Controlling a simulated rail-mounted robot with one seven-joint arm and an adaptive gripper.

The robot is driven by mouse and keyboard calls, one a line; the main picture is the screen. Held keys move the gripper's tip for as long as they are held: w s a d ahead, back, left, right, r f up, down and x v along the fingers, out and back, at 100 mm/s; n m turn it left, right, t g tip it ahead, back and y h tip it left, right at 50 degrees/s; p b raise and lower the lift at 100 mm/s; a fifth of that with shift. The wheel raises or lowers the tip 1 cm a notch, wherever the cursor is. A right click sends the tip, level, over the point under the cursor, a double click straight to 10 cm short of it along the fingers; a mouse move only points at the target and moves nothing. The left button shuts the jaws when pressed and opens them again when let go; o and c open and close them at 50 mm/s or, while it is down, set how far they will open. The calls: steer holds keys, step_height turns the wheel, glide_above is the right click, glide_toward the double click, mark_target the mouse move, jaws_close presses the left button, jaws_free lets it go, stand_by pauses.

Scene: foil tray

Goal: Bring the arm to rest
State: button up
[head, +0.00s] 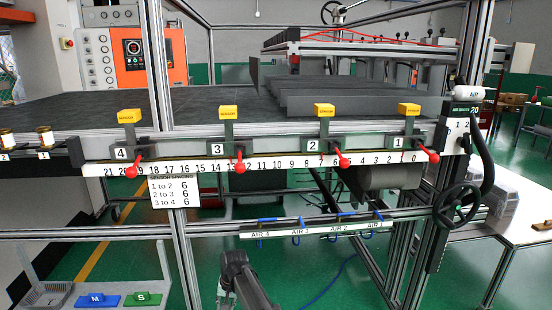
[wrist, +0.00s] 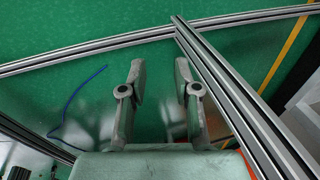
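My gripper (wrist: 160,76) shows in the wrist view with its two grey fingers apart and nothing between them. Green floor lies behind the fingers. In the head view a dark grey part of my arm (head: 242,282) rises from the bottom edge, below the front of the machine frame. The fingers cannot be made out clearly there.
An aluminium rail (wrist: 238,100) passes close to the right finger in the wrist view. A blue hose (wrist: 78,98) lies at left. The head view shows a numbered ruler (head: 265,168) with red-knobbed sensor clamps, a handwheel (head: 458,206), and blue (head: 97,300) and green (head: 142,299) blocks.

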steer(key=s+d+f+h, duration=0.1)
steer(key=s+d+f, duration=0.2)
steer(key=s+d, duration=0.65)
steer(key=s+d+f+h, duration=0.1)
steer(key=s+d+f, duration=0.3)
steer(key=d, duration=1)
steer(key=s+d+f+h, duration=0.1)
steer(key=s+d+f, duration=0.2)
steer(key=s+d, duration=0.75)
steer(key=s+f+g+p, duration=0.3)
steer(key=s+p, duration=0.2)
steer(key=s, duration=0.7)
steer(key=s+f+g+p, duration=0.3)
steer(key=s+g+p, duration=0.1)
steer(key=s, duration=0.9)
steer(key=shift+d+f+p, duration=0.3)
steer(key=shift+f+p, duration=0.1)
steer(key=shift+p, duration=0.5)
